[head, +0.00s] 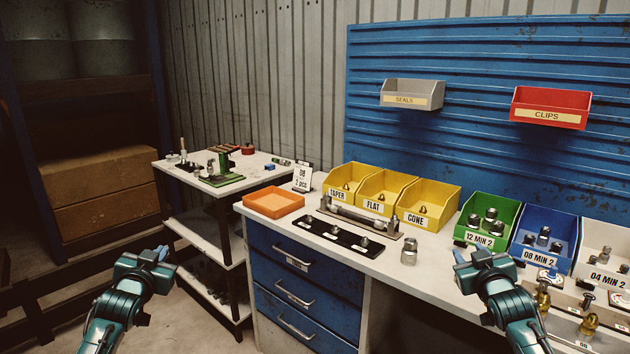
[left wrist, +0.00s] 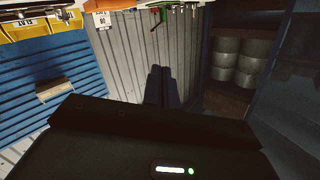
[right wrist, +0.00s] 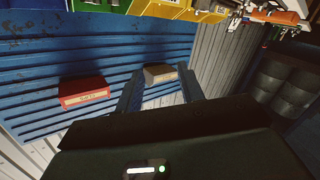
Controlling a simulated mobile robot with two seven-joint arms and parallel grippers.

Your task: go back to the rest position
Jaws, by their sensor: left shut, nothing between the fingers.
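My left gripper (head: 158,251) is raised in the lower left of the head view, in front of the side cart and clear of it. In the left wrist view its two fingers (left wrist: 161,88) lie together with nothing between them. My right gripper (head: 473,254) is at the front of the bench, below the green bin in the head view. In the right wrist view its fingers (right wrist: 160,92) stand apart and the gap between them is empty.
The bench holds an orange tray (head: 273,203), a black pegged strip (head: 345,238), yellow bins (head: 432,203) and a loose metal fitting (head: 410,251). A green bin (head: 487,219) and blue bin (head: 545,236) stand near my right gripper. A cart (head: 262,177) carries a green press.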

